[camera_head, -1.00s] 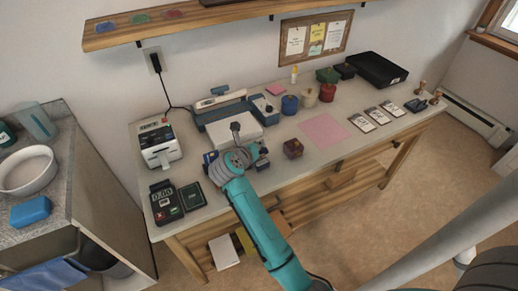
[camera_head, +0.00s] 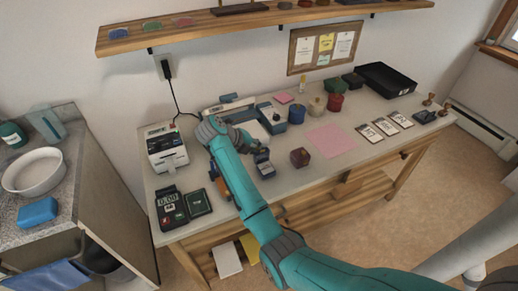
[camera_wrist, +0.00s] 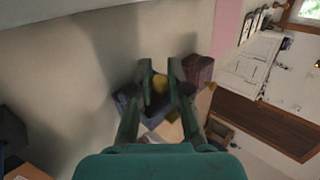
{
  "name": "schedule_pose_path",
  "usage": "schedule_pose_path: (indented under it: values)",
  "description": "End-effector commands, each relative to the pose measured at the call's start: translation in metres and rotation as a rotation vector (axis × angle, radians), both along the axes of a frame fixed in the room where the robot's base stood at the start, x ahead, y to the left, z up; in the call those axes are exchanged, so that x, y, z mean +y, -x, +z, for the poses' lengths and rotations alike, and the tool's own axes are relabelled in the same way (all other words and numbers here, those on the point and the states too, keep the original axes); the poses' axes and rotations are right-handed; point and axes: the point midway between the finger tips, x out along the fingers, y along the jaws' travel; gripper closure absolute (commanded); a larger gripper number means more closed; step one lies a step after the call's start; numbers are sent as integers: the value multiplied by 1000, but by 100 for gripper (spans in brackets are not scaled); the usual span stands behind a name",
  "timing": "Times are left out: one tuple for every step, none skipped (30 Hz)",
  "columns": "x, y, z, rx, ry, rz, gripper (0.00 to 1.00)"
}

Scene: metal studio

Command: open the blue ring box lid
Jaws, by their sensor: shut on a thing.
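The small dark blue ring box (camera_head: 263,168) stands near the front of the bench, left of the dark red box. In the wrist view the blue box (camera_wrist: 127,100) shows beside and below the fingers. My gripper (camera_wrist: 160,78) is shut on part of it, with a small yellowish patch showing between the fingertips. The fingers hide much of the box, and I cannot tell how far its lid is raised. In the head view my teal arm reaches over the bench and partly hides the gripper.
A dark red box (camera_head: 300,157) stands close to the right, also near the fingers in the wrist view (camera_wrist: 198,69). A pink sheet (camera_head: 331,140) lies beyond. A card terminal (camera_head: 170,207), label printer (camera_head: 166,150) and scale lie left and behind.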

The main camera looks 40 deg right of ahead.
Motion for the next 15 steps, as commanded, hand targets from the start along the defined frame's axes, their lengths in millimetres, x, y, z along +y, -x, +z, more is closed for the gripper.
schedule_pose_path:
  values:
    - [0, 0, -1, 18, -6, -2, 100]
    - [0, -1, -2, 27, -8, -1, 100]
    - [-1, -1, -3, 38, -10, -1, 100]
    - [-1, -1, -3, 45, -11, -1, 100]
    - [-1, -1, -3, 50, -12, -1, 100]
    - [-1, -2, -4, 56, -14, -1, 100]
    - [-1, -2, -4, 60, -15, -1, 100]
    - [-1, -2, -4, 63, -16, -1, 100]
    - [-1, -2, -4, 66, -16, -1, 100]
    - [-1, -2, -5, 68, -17, -1, 100]
    - [-1, -2, -5, 69, -17, -1, 100]
    - [-1, -2, -5, 70, -17, -1, 100]
    - [-1, -2, -5, 70, -17, -1, 100]
    - [-1, -2, -5, 70, -17, -1, 100]
    - [-1, -2, -5, 70, -17, -1, 100]
